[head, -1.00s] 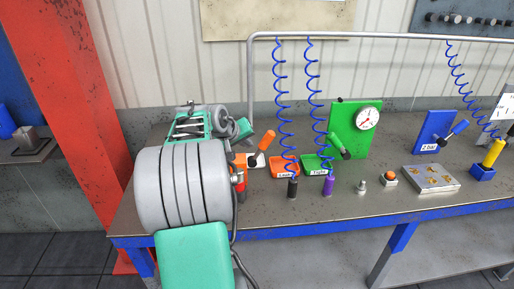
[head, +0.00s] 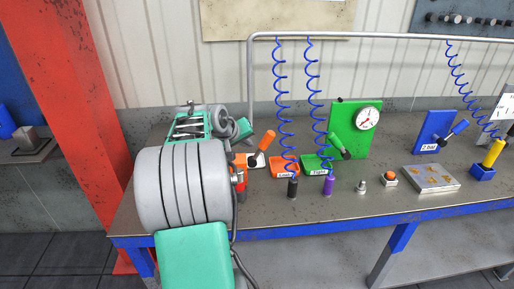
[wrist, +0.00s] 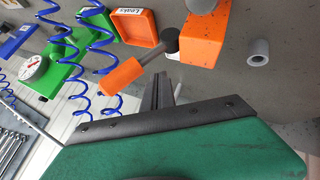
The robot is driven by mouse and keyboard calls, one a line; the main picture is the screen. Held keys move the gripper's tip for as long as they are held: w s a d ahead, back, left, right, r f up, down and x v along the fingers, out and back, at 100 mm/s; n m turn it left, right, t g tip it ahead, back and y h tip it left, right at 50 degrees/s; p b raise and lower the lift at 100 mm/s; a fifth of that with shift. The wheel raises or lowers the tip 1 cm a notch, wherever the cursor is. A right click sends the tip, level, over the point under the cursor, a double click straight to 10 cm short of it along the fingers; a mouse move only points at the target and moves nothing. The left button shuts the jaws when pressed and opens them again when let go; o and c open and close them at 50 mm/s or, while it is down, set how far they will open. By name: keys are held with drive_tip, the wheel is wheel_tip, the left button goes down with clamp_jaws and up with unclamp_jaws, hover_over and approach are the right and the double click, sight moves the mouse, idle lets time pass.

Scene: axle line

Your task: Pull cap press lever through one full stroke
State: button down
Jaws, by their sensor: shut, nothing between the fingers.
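The cap press lever has an orange grip (head: 266,140) that leans up and to the right in the head view. In the wrist view its orange grip (wrist: 122,75) slants down and left from a dark pivot on an orange block (wrist: 205,42). My gripper (wrist: 162,82) is shut and empty, its dark fingers just below the lever's arm in the wrist view. I cannot tell whether they touch it. In the head view my arm hides most of the press, and I cannot make out the fingers.
An orange Leaks tray (head: 285,170) and a green Tight tray (head: 318,165) stand to the right of the lever. Blue coiled hoses (head: 281,95) hang above the bench. A green gauge panel (head: 350,145) stands behind. A small grey cylinder (wrist: 259,52) is near the press.

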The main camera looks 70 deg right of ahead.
sight(261, 147)
drive_tip(key=shift+s+d+f, duration=0.15)
drive_tip(key=shift+s+f, duration=0.05)
drive_tip(key=shift+s, duration=0.15)
drive_tip(key=shift+s+d+f+b, duration=0.35)
drive_tip(key=shift+s+f+b, duration=0.1)
drive_tip(key=shift+s, duration=0.25)
drive_tip(key=shift+s+d+f+b, duration=0.4)
drive_tip(key=shift+s+b, duration=0.1)
drive_tip(key=shift+s, duration=0.2)
drive_tip(key=shift+s+d+f+b, duration=0.35)
drive_tip(key=shift+s+f+b, duration=0.1)
drive_tip(key=shift+s, duration=0.25)
idle(3.2)
drive_tip(key=shift+w+a+r, duration=0.1)
drive_tip(key=shift+w+r, duration=0.15)
drive_tip(key=shift+r, duration=0.05)
drive_tip(key=shift+w+a+r+p, duration=0.4)
drive_tip(key=shift+w, duration=0.3)
drive_tip(key=shift+w+a+r+p, duration=0.35)
drive_tip(key=shift+w+r+p, duration=0.1)
drive_tip(key=shift+w, duration=0.3)
drive_tip(key=shift+w+a+r+p, duration=0.4)
drive_tip(key=shift+w, duration=0.3)
